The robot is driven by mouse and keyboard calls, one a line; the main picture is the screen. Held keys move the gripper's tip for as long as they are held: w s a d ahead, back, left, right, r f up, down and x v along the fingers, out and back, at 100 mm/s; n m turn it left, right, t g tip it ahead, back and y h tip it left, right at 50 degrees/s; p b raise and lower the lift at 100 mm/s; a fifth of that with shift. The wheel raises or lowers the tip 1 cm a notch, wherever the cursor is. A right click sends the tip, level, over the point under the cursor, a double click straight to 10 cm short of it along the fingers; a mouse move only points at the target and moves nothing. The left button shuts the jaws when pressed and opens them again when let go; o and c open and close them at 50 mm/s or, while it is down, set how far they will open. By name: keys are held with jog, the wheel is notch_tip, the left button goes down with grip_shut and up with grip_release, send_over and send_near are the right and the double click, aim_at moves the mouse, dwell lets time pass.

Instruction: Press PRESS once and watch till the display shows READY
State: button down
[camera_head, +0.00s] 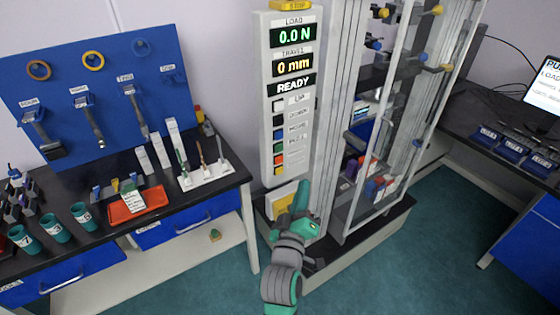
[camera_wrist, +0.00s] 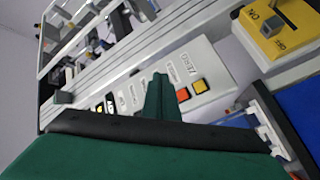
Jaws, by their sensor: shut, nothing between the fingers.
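The control panel (camera_head: 292,60) stands upright in the middle of the head view. Its display (camera_head: 295,84) reads READY, under a load of 0.0 N and a travel of 0 mm. A column of coloured buttons runs below, with a green button (camera_head: 278,148) among them; the small labels are too blurred for me to pick out PRESS surely. My gripper (camera_head: 303,186) is shut and empty, just below the panel's lower right. In the wrist view my gripper (camera_wrist: 160,82) covers part of the button column. An orange button (camera_wrist: 182,94) and a yellow button (camera_wrist: 200,86) show beside it.
The test frame with its clear guard (camera_head: 375,120) stands right of the panel. A yellow switch box (camera_wrist: 275,28) shows in the wrist view. A bench with a red tray (camera_head: 150,207) and a white tool stand (camera_head: 205,176) is at left. Open floor lies at right.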

aim_at(279, 160)
dwell(0.3)
jog(key=w+a, duration=0.5)
jog(key=w, duration=0.2)
dwell(0.4)
jog(key=shift+w+a, duration=0.15)
dwell(1.9)
jog(key=shift+w+a, duration=0.2)
jog(key=shift+w, duration=0.05)
